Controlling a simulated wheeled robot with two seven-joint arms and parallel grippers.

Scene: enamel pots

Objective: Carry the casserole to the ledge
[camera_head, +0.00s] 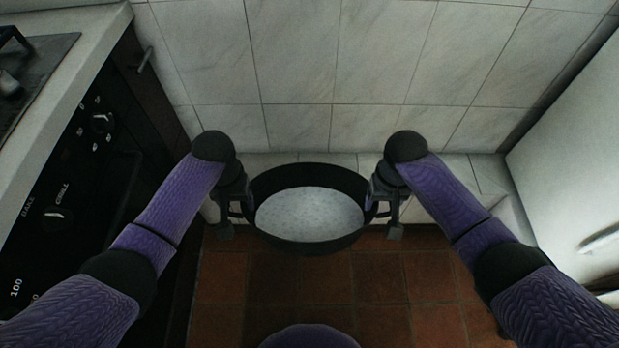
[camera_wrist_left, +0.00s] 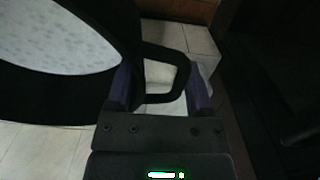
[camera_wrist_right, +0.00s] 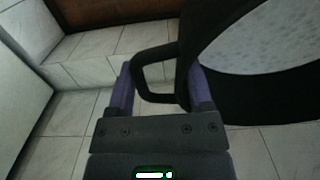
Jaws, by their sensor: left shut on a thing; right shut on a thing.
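The casserole (camera_head: 310,215) is a black pot with a pale speckled inside. It looks level and shows between my two grippers in the head view. My left gripper (camera_head: 237,207) is shut on its left loop handle (camera_wrist_left: 180,60), and my right gripper (camera_head: 383,207) is shut on its right loop handle (camera_wrist_right: 145,62). The pale tiled ledge (camera_head: 457,165) runs along the foot of the wall. The casserole's far rim overlaps the ledge in the head view. The casserole hides part of the ledge, and I cannot tell whether its base touches anything.
A black oven (camera_head: 105,190) and a counter with a hob (camera_head: 40,85) stand at the left. A white cabinet or appliance (camera_head: 580,160) stands at the right. The tiled wall (camera_head: 300,60) rises behind the ledge. The red-brown tiled floor (camera_head: 330,290) is clear in front.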

